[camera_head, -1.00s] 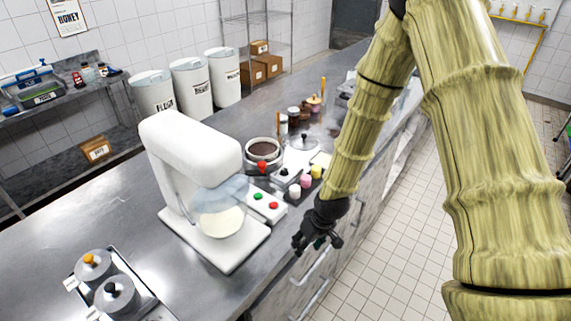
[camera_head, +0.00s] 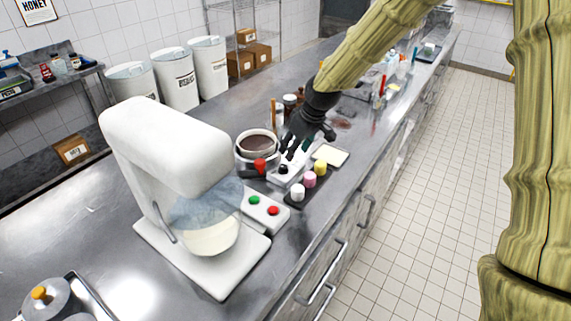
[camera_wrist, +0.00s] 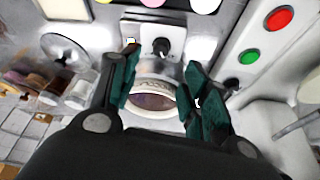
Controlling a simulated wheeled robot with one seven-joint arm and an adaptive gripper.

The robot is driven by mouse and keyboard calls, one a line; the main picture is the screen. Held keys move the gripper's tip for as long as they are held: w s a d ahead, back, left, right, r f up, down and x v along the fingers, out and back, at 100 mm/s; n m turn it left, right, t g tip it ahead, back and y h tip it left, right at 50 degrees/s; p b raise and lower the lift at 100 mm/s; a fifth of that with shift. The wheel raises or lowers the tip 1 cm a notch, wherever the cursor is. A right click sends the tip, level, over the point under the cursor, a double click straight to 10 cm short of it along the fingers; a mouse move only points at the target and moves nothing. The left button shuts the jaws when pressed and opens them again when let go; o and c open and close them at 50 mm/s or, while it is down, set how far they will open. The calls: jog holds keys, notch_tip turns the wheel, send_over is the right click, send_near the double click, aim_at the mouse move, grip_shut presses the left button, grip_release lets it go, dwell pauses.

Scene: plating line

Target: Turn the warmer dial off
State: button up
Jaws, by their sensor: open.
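The warmer is a round pot of dark brown contents (camera_head: 257,144) beside a pale control panel. Its black dial (camera_head: 284,169) sits on that panel; the dial also shows in the wrist view (camera_wrist: 160,47), near the top centre. I cannot read its setting. My gripper (camera_head: 290,148) is over the pot and panel, fingers pointing down. In the wrist view my gripper (camera_wrist: 160,68) has its teal-padded fingers apart, with the dial visible beyond the gap between them and nothing held. The fingers appear apart from the dial. A red part (camera_head: 260,166) is at the pot's near side.
A white mixer (camera_head: 165,140) with a bowl stands left of the warmer; its box has green (camera_head: 254,200) and red (camera_head: 273,211) buttons. White, pink and yellow pieces sit on a dark tray right of the panel. A pale board (camera_head: 331,155) lies behind them.

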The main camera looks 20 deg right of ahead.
aim_at(284, 167)
jog(key=shift+p+x, duration=1.35)
jog(key=shift+x, duration=3.7)
jog(key=shift+s+a, duration=0.1)
jog(key=shift+c, duration=0.3)
grip_shut()
